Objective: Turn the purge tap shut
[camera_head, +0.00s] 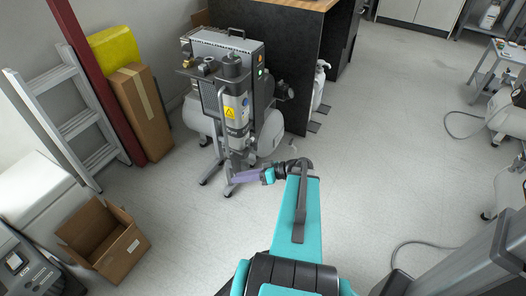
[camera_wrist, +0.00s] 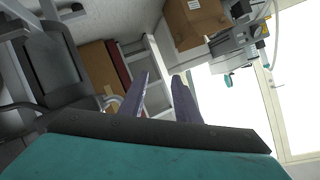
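The compressor (camera_head: 222,95) stands against the counter in the head view, with a grey vertical cylinder (camera_head: 236,105) on its front bearing a yellow warning label. I cannot make out the purge tap in either view; it may be hidden or too small. My gripper (camera_head: 234,179) is low in front of the compressor, its purple fingers pointing left near the foot of the cylinder. I cannot tell whether they touch anything there. In the wrist view the two fingers (camera_wrist: 161,80) stand apart with nothing visible between them.
An open cardboard box (camera_head: 103,238) lies on the floor at left. A ladder (camera_head: 70,125), a red beam (camera_head: 95,80) and a tall brown carton (camera_head: 142,110) lean at the wall. A dark counter (camera_head: 290,65) stands behind. Floor right of my arm is mostly clear.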

